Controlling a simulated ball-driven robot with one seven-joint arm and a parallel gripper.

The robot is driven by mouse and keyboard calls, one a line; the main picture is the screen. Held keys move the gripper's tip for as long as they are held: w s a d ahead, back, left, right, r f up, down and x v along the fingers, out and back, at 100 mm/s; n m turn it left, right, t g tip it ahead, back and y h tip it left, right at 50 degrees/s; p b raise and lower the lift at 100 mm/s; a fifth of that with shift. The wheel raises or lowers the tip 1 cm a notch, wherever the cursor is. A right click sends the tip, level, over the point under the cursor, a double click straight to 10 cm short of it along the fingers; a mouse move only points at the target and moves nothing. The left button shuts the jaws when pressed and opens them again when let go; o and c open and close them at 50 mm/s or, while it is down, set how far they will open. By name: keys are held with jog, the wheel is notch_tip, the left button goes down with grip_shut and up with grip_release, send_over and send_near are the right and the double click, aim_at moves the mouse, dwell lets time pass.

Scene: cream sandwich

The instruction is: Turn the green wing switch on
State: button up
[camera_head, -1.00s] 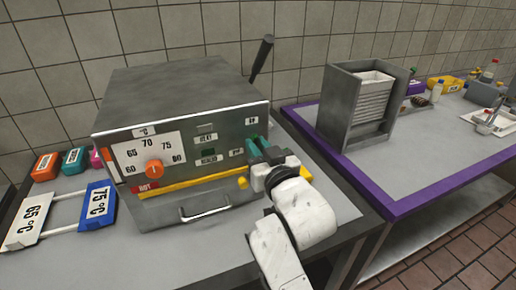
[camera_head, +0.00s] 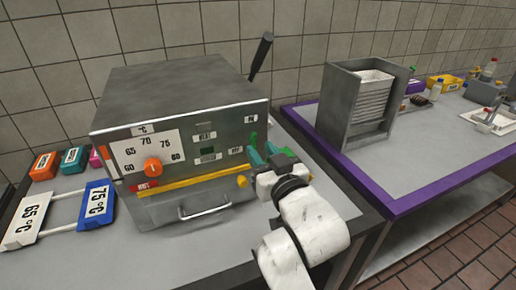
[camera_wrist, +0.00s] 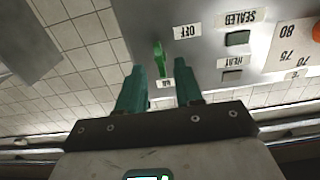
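The green wing switch (camera_head: 253,140) is on the right part of the grey machine's front panel. In the wrist view the switch (camera_wrist: 159,58) stands nearly upright in the picture, between an upside-down OFF label (camera_wrist: 188,32) above right and a small label just below it. The ON label (camera_head: 251,119) shows above the switch in the head view. My gripper (camera_head: 264,153) is in front of the switch with its two teal fingers apart. In the wrist view the gripper (camera_wrist: 160,78) is open and empty, and the switch shows in the gap beyond the fingertips.
The machine (camera_head: 180,110) has an orange dial (camera_head: 152,166), a yellow bar and a front handle (camera_head: 204,211). Temperature cards lie left of it. A purple-edged table (camera_head: 425,194) with a grey rack (camera_head: 360,105) stands to the right.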

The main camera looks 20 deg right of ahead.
jog(key=s, duration=0.7)
jog(key=shift+s+b, duration=0.35)
jog(key=shift+b, duration=0.05)
jog(key=s+d+f+g+h, duration=0.1)
jog(key=s+d+f+g, duration=0.25)
jog(key=f, duration=0.65)
jog(key=s+d+f+g, duration=0.3)
jog(key=s+f+g, duration=0.2)
jog(key=f, duration=0.5)
jog(key=s+f+g, duration=0.4)
jog(key=s+f, duration=0.2)
jog(key=s, duration=0.3)
jog(key=s+d+f+g, duration=0.1)
jog(key=s+f+g, duration=0.3)
jog(key=s+f, duration=0.3)
jog(key=s, duration=0.3)
jog(key=shift+d+y, duration=0.2)
jog(key=shift+y, duration=0.2)
